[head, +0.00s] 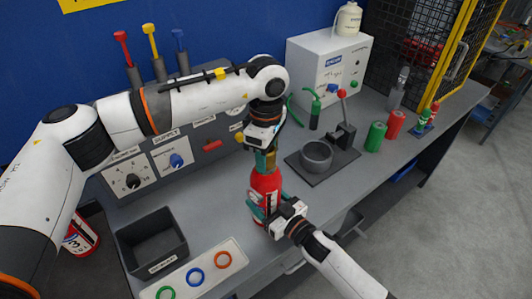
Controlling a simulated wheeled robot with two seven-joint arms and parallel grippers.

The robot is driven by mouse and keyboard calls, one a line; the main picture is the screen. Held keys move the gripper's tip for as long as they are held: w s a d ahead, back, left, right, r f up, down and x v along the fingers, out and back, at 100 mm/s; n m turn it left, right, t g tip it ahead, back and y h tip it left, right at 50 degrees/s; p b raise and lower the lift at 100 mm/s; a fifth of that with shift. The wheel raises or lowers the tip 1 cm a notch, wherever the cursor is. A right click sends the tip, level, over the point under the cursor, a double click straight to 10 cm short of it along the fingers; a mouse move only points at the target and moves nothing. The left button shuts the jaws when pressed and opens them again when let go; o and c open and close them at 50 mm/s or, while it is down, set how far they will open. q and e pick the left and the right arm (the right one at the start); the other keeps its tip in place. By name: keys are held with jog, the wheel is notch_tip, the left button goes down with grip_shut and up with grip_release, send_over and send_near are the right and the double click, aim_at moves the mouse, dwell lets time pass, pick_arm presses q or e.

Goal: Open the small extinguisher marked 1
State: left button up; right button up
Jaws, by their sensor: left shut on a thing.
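A small red extinguisher (264,183) stands upright near the front edge of the grey bench; I cannot read a number on it. My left gripper (266,158) points down from above and is shut on its top, which is mostly hidden. My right gripper (268,207) reaches in from the lower right, with teal fingers on either side of the lower red body. I cannot tell whether they press on it.
A black bin (183,237) and a plate with coloured rings (195,277) lie front left. A panel with dials (133,181) stands behind. A grey cup fixture (317,155), green extinguisher (315,113) and white box (327,62) are to the right. Another red extinguisher (82,237) is lower left.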

pick_arm(q)
jog(key=n, duration=0.4)
jog(key=shift+n, duration=0.3)
jog(key=n, duration=1.6)
jog(key=shift+r+n, duration=0.1)
jog(key=shift+n, duration=0.3)
jog(key=n, duration=1.2)
jog(key=shift+w+n, duration=0.1)
jog(key=shift+n, duration=0.3)
jog(key=shift+r, duration=0.15)
